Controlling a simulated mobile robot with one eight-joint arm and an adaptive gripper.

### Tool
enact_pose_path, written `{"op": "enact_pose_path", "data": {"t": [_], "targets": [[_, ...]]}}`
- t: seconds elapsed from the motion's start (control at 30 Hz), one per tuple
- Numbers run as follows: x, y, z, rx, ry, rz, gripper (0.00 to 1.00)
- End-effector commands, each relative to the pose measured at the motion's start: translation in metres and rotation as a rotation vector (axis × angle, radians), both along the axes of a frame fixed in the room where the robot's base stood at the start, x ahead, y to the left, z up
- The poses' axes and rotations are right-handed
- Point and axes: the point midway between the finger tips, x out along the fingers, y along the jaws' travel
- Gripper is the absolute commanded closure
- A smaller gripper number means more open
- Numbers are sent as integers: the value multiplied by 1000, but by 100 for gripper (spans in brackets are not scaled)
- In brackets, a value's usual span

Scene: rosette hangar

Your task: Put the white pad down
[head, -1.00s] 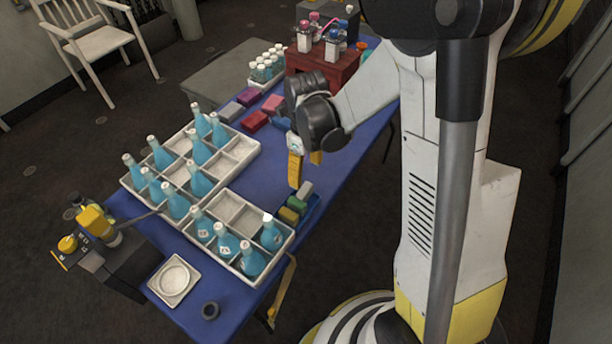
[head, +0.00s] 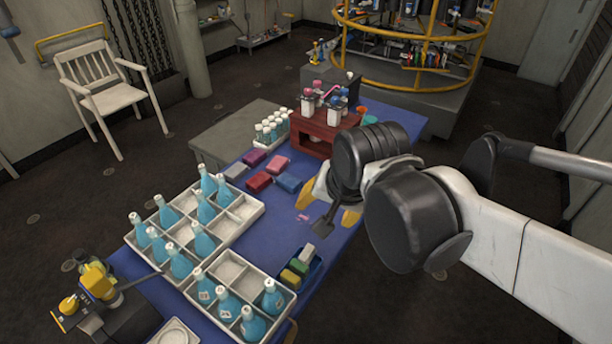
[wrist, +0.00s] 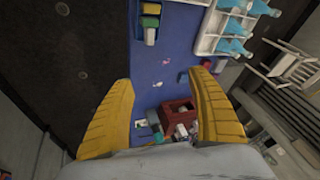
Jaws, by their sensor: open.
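A small blue tray (head: 312,273) stands at the right edge of the blue table. In it lies a whitish-grey pad (head: 307,253) beside a green and a yellow pad. The whitish pad (wrist: 151,9) also shows at the top of the wrist view, in the row with the green pad (wrist: 150,22) and yellow pad (wrist: 150,37). My gripper (head: 330,204) is above the table, behind the tray in the head view. Its yellow fingers are wide apart with nothing between them in the wrist view (wrist: 165,95).
White divided crates (head: 243,238) with blue bottles fill the left and front of the table. Several loose pads, such as a red pad (head: 258,182) and a blue pad (head: 288,182), lie farther back. A red rack (head: 318,140) with bottles stands behind.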

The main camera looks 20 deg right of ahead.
Motion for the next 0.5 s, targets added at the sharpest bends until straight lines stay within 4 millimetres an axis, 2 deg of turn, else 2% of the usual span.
{"op": "enact_pose_path", "data": {"t": [0.03, 0.1, 0.2, 0.33, 0.5], "targets": [[-12, 0, 3, -63, -35, 121, 33], [-21, 0, 7, -157, -81, 282, 33], [-30, 0, 10, -259, -124, 443, 33], [-35, 0, 11, -325, -148, 538, 33], [-35, 0, 11, -335, -152, 552, 33]]}}
